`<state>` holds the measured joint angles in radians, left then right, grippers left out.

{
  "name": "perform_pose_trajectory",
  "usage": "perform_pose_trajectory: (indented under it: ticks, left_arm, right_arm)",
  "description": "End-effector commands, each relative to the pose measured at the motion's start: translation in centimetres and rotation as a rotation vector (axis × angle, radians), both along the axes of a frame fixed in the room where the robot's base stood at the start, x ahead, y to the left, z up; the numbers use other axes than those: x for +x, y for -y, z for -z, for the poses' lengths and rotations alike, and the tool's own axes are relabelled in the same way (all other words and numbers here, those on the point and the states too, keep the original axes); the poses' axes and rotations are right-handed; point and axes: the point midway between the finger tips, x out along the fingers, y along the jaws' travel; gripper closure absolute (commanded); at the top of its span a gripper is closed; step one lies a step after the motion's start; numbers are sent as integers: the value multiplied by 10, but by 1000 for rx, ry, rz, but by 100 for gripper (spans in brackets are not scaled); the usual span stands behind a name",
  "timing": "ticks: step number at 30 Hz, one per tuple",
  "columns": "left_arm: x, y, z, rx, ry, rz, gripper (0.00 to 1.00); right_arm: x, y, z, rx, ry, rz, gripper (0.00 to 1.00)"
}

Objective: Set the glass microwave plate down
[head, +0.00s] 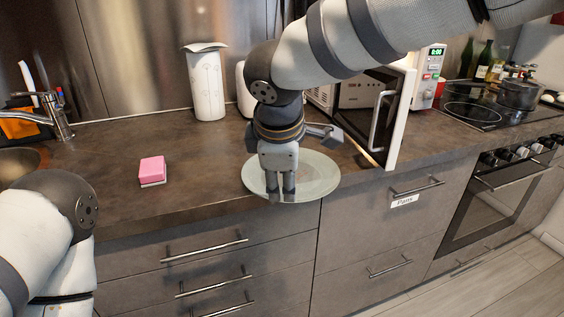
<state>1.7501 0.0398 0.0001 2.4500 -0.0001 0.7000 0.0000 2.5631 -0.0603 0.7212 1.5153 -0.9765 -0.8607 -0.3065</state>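The round clear glass plate (322,178) is at the front of the brown counter, its near rim in line with the counter's front edge. I cannot tell whether it rests flat on the counter or is a little above it. My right gripper (280,190) points down over the near part of the plate, its two fingers close together with a narrow gap. I cannot tell whether they hold the rim. The microwave (427,78) stands behind to the right with its door (399,118) swung open. My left arm shows at the lower left; its gripper is out of view.
A pink sponge (152,170) lies on the counter (205,165) left of the plate, with clear room between. The sink tap (58,118) is at far left. The hob (472,106) with a pot (518,93) is at right.

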Motion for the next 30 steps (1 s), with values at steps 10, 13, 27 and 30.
perform_pose_trajectory:
  ticks: [10,13,27,30]
  left_arm:
    - [-11,0,10,0,-39,0,75]
    - [-11,0,10,0,-42,-1,75]
    - [-11,0,10,0,-41,-1,75]
    - [-11,0,10,0,-41,-1,75]
  right_arm:
    - [24,3,54,0,-6,0,62]
    - [27,3,59,0,-3,0,62]
    - [28,3,59,0,0,0,98]
    - [28,3,59,0,0,0,100]
